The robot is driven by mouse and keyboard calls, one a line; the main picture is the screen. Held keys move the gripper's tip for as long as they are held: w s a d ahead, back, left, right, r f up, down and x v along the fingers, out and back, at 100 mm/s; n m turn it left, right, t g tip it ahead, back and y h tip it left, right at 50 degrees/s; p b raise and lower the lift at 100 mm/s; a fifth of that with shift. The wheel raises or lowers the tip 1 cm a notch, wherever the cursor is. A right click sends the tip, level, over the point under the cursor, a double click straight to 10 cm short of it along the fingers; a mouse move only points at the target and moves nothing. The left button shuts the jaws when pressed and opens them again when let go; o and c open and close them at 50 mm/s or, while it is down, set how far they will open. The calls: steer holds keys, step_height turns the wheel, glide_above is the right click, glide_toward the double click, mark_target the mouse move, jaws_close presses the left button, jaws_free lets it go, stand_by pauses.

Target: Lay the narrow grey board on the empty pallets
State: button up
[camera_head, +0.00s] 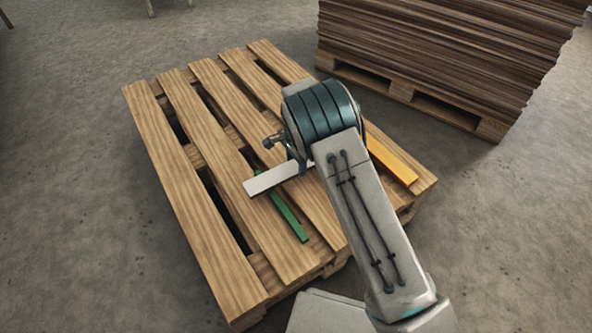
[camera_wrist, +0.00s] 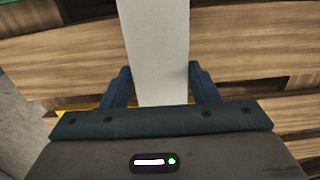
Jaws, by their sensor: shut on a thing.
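The narrow grey board (camera_head: 272,179) is pale and shows above the pallets' slats in the head view, partly hidden by my arm. In the wrist view the grey board (camera_wrist: 157,45) runs up from between the two blue fingers of my gripper (camera_wrist: 160,88), which is shut on it. The stacked wooden pallets (camera_head: 195,180) stand below the board. I cannot tell whether the board touches the slats.
A green strip (camera_head: 289,217) lies on the pallets at the near side. An orange board (camera_head: 391,158) lies on the right side, partly behind my arm. A tall stack of brown sheets (camera_head: 450,45) stands on another pallet (camera_head: 445,113) at the back right. Concrete floor (camera_head: 65,130) is clear on the left.

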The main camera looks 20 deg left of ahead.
mark_target(296, 165)
steer(key=shift+f+b, duration=0.5)
steer(key=shift+f, duration=0.95)
steer(key=shift+f, duration=0.15)
steer(key=shift+f, duration=0.15)
steer(key=o, duration=1.2)
steer(key=shift+c, duration=0.2)
step_height(296, 165, up, 13)
steer(key=p, duration=0.5)
steer(key=shift+f, duration=0.2)
